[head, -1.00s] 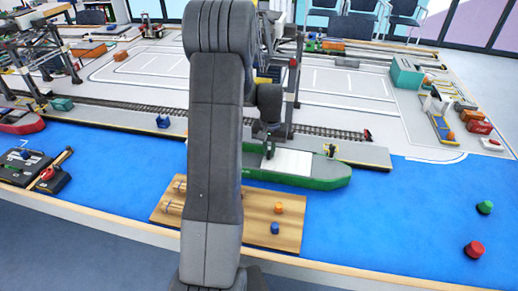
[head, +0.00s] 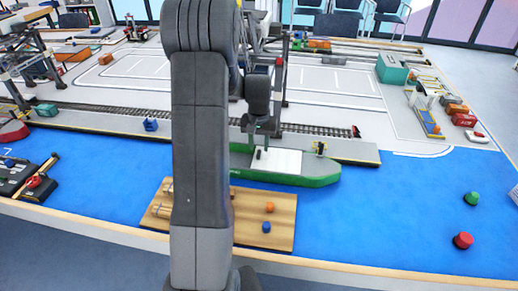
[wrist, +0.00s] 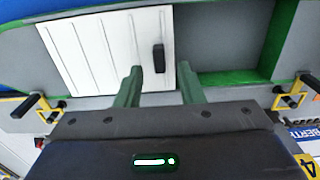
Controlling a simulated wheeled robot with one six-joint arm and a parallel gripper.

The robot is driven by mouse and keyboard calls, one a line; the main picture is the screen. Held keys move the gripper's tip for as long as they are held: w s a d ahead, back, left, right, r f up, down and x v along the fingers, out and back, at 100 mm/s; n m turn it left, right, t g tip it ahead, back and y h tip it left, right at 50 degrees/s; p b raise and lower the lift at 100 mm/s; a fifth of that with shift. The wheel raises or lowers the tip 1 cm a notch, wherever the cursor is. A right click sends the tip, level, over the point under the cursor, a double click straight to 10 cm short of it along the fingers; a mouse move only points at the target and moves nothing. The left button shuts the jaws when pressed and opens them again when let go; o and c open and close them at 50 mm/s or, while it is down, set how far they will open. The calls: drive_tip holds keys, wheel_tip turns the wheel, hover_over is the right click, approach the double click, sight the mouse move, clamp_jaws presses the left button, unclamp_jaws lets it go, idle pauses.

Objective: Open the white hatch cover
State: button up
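The white hatch cover (wrist: 100,50) is a ribbed panel lying on the ship's deck. Its black handle (wrist: 158,57) stands near the panel's right edge in the wrist view. My gripper (wrist: 160,74) is open, with its green fingers apart on either side of the handle, and nothing is seen held. A recess with green edges (wrist: 235,50) lies open to the right of the cover. In the head view the white cover (head: 277,161) is on the green ship (head: 320,180), and my gripper (head: 257,128) is above its left part, fingertips hard to make out.
A wooden board (head: 285,238) with small coloured pegs lies in front of the ship. Rail track (head: 310,129) and crane legs stand behind it. Open blue surface (head: 390,215) lies to the right.

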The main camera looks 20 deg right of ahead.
wheel_tip(320, 180, up, 11)
drive_tip(key=shift+r, duration=0.15)
idle(0.4)
wheel_tip(320, 180, down, 14)
drive_tip(key=shift+w+a+r, duration=0.1)
drive_tip(key=shift+a, duration=0.05)
idle(0.4)
